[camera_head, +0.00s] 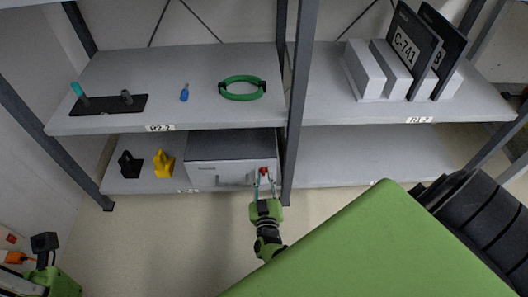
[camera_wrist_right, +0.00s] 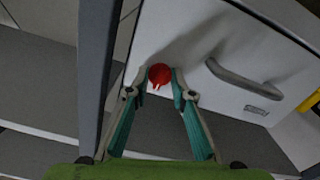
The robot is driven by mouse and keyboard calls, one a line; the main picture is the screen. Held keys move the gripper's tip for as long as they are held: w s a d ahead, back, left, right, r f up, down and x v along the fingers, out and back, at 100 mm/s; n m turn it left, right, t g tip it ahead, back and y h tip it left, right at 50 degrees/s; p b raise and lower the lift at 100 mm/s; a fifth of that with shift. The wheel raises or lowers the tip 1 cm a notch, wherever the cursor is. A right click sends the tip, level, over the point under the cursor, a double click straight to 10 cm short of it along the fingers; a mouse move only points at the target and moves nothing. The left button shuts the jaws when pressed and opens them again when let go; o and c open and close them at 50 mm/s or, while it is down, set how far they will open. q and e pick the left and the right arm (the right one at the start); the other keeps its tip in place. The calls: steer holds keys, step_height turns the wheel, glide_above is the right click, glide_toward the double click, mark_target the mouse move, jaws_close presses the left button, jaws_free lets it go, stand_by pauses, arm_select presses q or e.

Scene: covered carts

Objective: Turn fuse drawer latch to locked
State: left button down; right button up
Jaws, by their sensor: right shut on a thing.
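The fuse drawer (camera_head: 222,177) is a pale grey box with a dark top on the lower left shelf. Its front has a bar handle, which shows in the wrist view (camera_wrist_right: 245,78), and a small label. The red latch (camera_wrist_right: 160,74) is a round knob near the edge of the front, and it also shows in the head view (camera_head: 264,170). My right gripper (camera_wrist_right: 160,80) is shut on the latch, one fingertip at each side. A small red tab on the knob points roughly downward in the wrist view.
A dark shelf post (camera_head: 291,120) stands close to the right of the latch. Black (camera_head: 130,164) and yellow (camera_head: 163,163) pieces stand left of the drawer. The upper shelf holds a green ring (camera_head: 242,95) and a blue tool (camera_head: 184,92). A large green surface fills the lower right.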

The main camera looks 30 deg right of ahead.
steer(key=shift+n, duration=0.4)
steer(key=o, duration=1.1)
steer(key=shift+m, duration=0.3)
